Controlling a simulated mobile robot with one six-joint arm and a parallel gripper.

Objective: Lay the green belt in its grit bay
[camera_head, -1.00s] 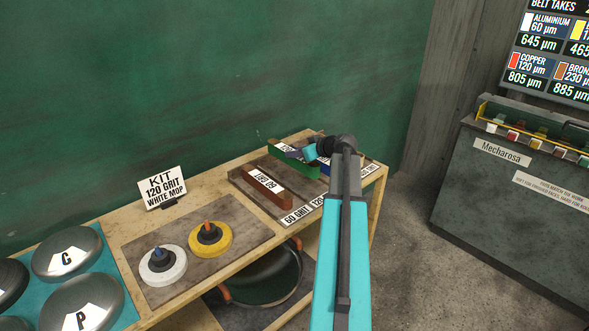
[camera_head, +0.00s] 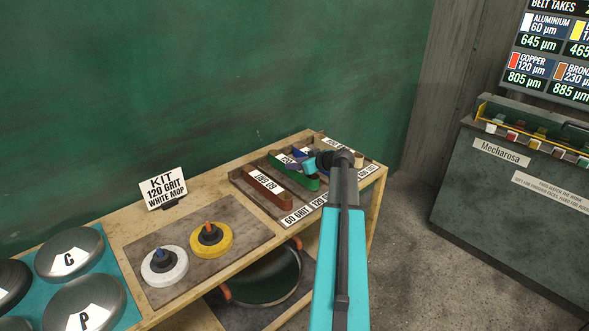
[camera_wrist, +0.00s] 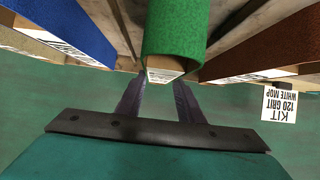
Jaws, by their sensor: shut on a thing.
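The green belt (camera_head: 309,184) lies low in the belt rack between the brown belt (camera_head: 268,188) and the blue belt (camera_head: 297,153). It sits roughly parallel to them, behind a 120 label (camera_head: 318,201). My gripper (camera_head: 306,161) is over the green belt. In the wrist view my gripper (camera_wrist: 162,84) is shut on the near end of the green belt (camera_wrist: 178,28), with a finger on each side. The blue belt (camera_wrist: 62,28) is to its left there and the brown belt (camera_wrist: 245,52) to its right. Whether the green belt touches the bay floor cannot be told.
The rack (camera_head: 238,177) has thin dividers and grit labels along its front. A tan belt (camera_head: 359,159) stands at its right end. A yellow mop (camera_head: 211,246), a white mop (camera_head: 163,270) and the kit sign (camera_head: 163,188) are to the left.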

